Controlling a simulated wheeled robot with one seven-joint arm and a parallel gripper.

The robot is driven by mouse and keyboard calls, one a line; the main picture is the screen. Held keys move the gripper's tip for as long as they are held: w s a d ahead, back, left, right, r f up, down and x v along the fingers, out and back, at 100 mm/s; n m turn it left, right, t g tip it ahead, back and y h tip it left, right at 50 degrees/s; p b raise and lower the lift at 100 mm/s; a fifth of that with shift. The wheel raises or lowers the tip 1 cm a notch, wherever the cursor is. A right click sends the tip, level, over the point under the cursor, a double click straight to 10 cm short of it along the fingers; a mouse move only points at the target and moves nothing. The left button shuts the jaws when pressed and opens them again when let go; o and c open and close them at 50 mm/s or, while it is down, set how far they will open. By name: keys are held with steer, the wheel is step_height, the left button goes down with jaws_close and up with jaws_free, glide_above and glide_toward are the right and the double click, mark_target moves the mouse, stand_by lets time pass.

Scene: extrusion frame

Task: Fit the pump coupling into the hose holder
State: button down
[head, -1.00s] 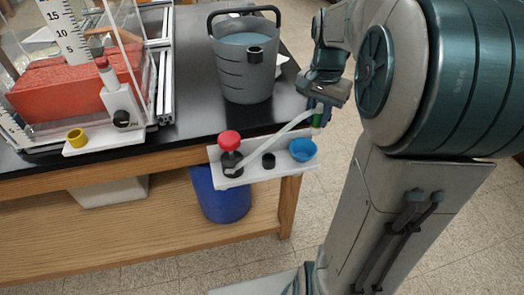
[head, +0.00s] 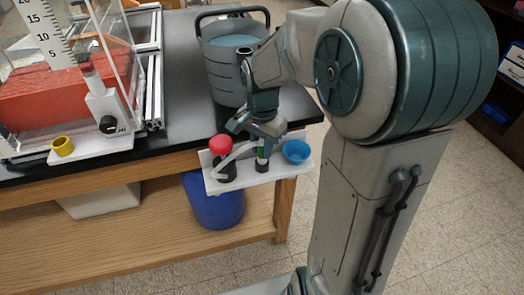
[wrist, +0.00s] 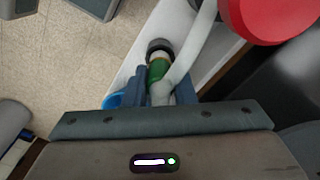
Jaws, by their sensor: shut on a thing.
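My gripper (head: 259,141) is over the white shelf and shut on the pump coupling (head: 262,153), a green-banded end of the pale hose. In the wrist view, the coupling (wrist: 158,70) sits between the blue fingers (wrist: 160,88). The hose holder, a short black cup (head: 262,165), is directly below the coupling; in the wrist view its dark ring (wrist: 160,44) lies right at the coupling's far end. I cannot tell whether the tip has entered the cup. The hose (wrist: 197,45) curves away toward the red-knobbed pump (head: 221,146).
A grey bucket of water (head: 225,80) stands on the bench behind. A clear tank (head: 100,50) and a yellow ring (head: 63,146) are at left.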

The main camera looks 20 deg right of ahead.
steer(key=shift+f, duration=0.9)
steer(key=shift+f, duration=0.2)
steer(key=c, duration=1.2)
jaws_free()
steer(key=shift+r, duration=0.1)
